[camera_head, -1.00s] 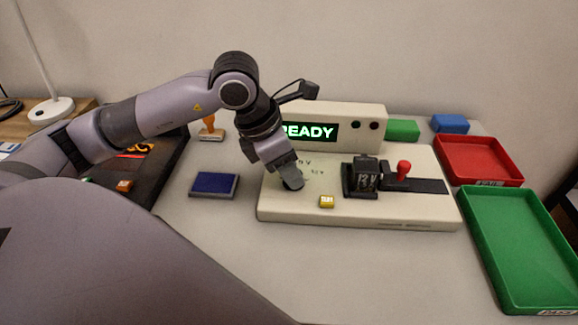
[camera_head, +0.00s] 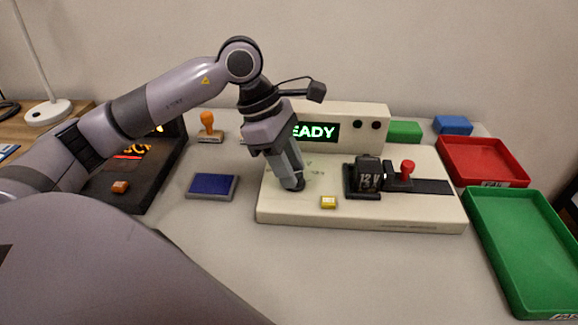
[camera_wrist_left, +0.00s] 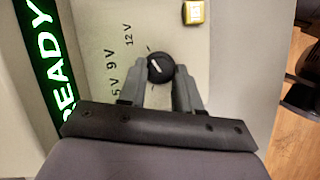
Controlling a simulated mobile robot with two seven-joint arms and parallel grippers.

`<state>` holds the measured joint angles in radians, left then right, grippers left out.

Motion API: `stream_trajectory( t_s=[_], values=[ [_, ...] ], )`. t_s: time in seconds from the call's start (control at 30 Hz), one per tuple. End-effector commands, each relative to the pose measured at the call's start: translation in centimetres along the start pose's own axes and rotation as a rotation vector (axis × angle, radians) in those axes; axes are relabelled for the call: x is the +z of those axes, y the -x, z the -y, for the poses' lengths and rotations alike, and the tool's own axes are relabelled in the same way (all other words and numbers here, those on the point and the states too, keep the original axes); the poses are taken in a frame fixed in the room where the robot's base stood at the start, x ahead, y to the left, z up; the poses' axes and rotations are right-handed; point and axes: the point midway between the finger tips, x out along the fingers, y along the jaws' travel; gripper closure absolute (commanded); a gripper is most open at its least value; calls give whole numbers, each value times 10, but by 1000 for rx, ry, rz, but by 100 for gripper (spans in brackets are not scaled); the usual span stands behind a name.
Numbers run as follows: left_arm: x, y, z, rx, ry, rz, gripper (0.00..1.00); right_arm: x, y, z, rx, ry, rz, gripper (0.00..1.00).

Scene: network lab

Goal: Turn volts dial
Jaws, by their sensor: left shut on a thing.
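The volts dial (camera_wrist_left: 160,68) is a round black knob with a white pointer mark, set in the cream tester panel (camera_head: 415,213). Labels for 5 V, 9 V and 12 V are printed beside it in the left wrist view. My left gripper (camera_head: 294,186) points down at the panel and is shut on the dial. In the left wrist view its two fingertips (camera_wrist_left: 162,76) sit on either side of the knob. In the head view the fingers mostly hide the dial. My right gripper is in neither view.
The tester has a lit READY display (camera_head: 314,131), a black holder marked 12 V (camera_head: 368,176) and a red-knobbed lever (camera_head: 407,167). A small yellow block (camera_head: 328,202) lies on the panel. A blue pad (camera_head: 212,186) is left; red (camera_head: 510,184) and green (camera_head: 492,259) trays are right.

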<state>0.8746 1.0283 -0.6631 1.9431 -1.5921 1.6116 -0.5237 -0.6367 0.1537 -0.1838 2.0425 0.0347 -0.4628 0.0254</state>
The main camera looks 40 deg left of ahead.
Motion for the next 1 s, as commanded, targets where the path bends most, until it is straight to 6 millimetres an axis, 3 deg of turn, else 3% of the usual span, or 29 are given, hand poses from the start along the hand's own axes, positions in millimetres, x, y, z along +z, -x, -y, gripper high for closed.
stream_trajectory(
  t_s=[0.7, 0.73, 0.77, 0.8, 1.0],
  values=[
    [0, 1, -1, -27, -76, 1, 97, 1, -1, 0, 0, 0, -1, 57],
    [0, 1, -1, -27, -75, 1, 57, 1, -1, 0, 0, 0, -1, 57],
    [0, 1, -1, -27, -75, 1, 47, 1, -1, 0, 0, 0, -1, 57],
    [0, 1, -1, -28, -75, 0, 41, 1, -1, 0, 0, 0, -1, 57],
    [0, 1, -1, -29, -75, 0, 41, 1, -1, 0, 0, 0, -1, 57]
  ],
)
